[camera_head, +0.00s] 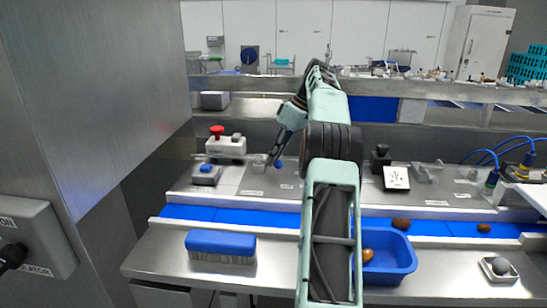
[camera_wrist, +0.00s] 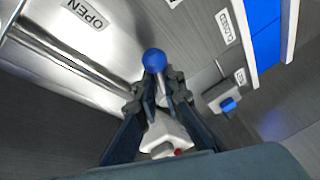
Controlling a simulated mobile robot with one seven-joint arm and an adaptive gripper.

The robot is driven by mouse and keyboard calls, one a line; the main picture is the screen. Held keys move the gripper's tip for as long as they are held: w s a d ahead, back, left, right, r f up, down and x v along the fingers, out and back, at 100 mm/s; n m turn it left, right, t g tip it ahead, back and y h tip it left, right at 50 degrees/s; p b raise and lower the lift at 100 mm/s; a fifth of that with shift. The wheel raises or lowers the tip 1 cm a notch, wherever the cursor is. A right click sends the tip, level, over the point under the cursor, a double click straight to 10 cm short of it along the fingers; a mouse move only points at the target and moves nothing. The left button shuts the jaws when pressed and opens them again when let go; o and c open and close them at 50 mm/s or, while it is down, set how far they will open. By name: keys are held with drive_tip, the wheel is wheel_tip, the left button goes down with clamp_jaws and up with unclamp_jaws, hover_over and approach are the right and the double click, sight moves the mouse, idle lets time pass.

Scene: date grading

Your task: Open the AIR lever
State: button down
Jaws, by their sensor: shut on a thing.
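The lever with a round blue knob (camera_wrist: 154,61) stands between my gripper's fingers in the wrist view, and the knob (camera_head: 279,164) also shows in the head view. My gripper (camera_wrist: 160,96) is shut on the lever just below the knob. In the wrist view an OPEN label (camera_wrist: 88,13) lies at the upper left and a label that seems to read CLOSED (camera_wrist: 226,26) at the upper right. In the head view my gripper (camera_head: 273,158) is at the back of the steel bench, left of my arm.
A white box with a red button (camera_head: 216,131) and a blue-topped block (camera_head: 206,172) stand left of the lever. A blue belt (camera_head: 260,216) crosses the bench. In front are a blue brush (camera_head: 220,243) and a blue bin (camera_head: 410,258). A black-knobbed control (camera_head: 381,158) stands right of my arm.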

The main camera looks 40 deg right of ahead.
drive_tip(key=shift+s+d+f, duration=0.15)
drive_tip(key=shift+s+f, duration=0.2)
drive_tip(key=shift+f, duration=0.15)
drive_tip(key=c, duration=2.2)
unclamp_jaws()
drive_tip(key=shift+c, duration=0.2)
drive_tip(key=shift+o, duration=1.4)
drive_tip(key=shift+d+r, duration=0.15)
drive_tip(key=shift+w+a+r, duration=0.1)
drive_tip(key=shift+a+r, duration=0.1)
